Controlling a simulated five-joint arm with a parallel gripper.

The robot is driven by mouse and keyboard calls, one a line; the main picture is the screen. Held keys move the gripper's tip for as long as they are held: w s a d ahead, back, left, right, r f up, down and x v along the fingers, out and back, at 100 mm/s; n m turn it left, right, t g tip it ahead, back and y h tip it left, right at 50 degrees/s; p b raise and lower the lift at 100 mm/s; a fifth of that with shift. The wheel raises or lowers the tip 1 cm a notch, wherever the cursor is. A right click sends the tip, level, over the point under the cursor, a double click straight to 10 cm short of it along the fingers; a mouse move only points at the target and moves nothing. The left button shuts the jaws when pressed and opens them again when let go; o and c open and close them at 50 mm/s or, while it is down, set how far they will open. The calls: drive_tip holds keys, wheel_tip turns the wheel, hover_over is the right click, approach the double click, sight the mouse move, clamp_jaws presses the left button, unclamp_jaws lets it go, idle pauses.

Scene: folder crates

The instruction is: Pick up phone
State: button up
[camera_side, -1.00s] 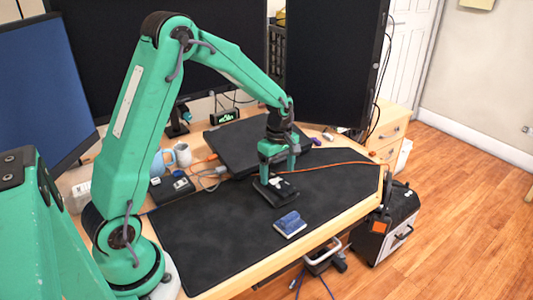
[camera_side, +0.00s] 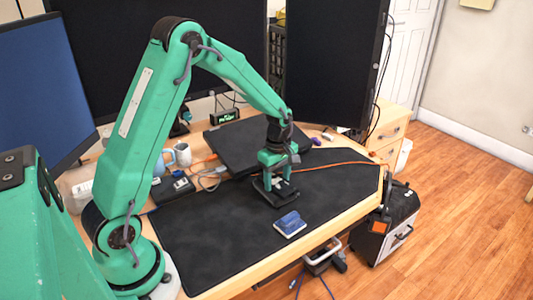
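A small blue object with a pale edge (camera_side: 290,224) lies on the mat, nearer the camera and apart from my gripper.
A closed black laptop (camera_side: 235,145) lies behind my gripper. An orange cable (camera_side: 335,164) runs across the mat to the right. Mugs (camera_side: 182,154) and a dark box (camera_side: 172,190) stand at the left. Monitors (camera_side: 330,70) close off the back. The mat's front left is clear.

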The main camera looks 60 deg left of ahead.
sight(277, 182)
drive_tip(key=c, duration=0.4)
drive_tip(key=shift+r, duration=0.1)
drive_tip(key=shift+r, duration=0.45)
wheel_tip(277, 182, up, 3)
drive_tip(key=shift+r, duration=0.15)
drive_tip(key=s+d+r, duration=0.4)
drive_tip(key=d+r, duration=0.2)
drive_tip(key=d, duration=0.5)
drive_tip(key=shift+r, duration=0.3)
